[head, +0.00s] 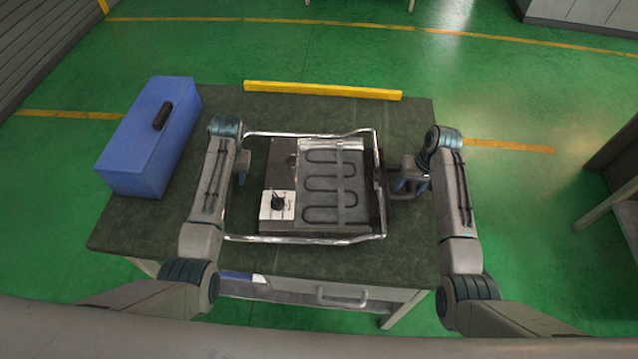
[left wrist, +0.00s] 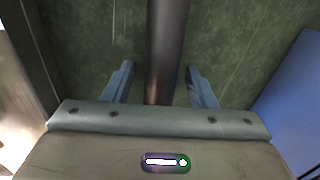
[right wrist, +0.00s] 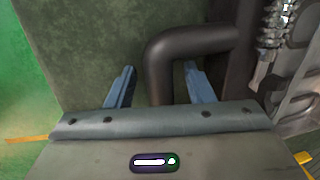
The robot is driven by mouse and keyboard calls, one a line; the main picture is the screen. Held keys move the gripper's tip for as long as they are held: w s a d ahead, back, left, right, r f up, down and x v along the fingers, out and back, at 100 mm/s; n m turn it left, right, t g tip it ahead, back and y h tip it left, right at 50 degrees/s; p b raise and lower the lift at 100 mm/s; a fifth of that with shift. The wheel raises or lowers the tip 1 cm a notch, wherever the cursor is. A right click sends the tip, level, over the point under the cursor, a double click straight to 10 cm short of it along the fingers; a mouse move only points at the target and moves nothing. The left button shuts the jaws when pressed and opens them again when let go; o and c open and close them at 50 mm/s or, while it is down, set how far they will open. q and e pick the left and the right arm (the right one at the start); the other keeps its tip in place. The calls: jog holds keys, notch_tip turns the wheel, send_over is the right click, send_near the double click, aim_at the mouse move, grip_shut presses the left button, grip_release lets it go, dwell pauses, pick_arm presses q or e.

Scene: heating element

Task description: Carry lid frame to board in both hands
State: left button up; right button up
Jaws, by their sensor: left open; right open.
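The lid frame (head: 308,240), a chrome tube frame, shows around the dark board (head: 375,208) with its looping heating element (head: 330,184), at the middle of the table. Whether it rests on the board or the table is hard to tell. My left gripper (head: 243,168) is at the frame's left side. In the left wrist view a dark bar (left wrist: 167,45) runs between its open fingers. My right gripper (head: 402,184) is at the right side. In the right wrist view a bent dark handle (right wrist: 160,72) stands between its open fingers. Contact is not clear.
A blue toolbox (head: 150,140) stands on the table's left end. A yellow bar (head: 322,90) lies along the back edge. A white control plate with a black knob (head: 278,203) is on the board's left front. The dark table top (head: 140,230) is clear at front left.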

pick_arm(q)
grip_shut()
pick_arm(e)
grip_shut()
dwell(0.9)
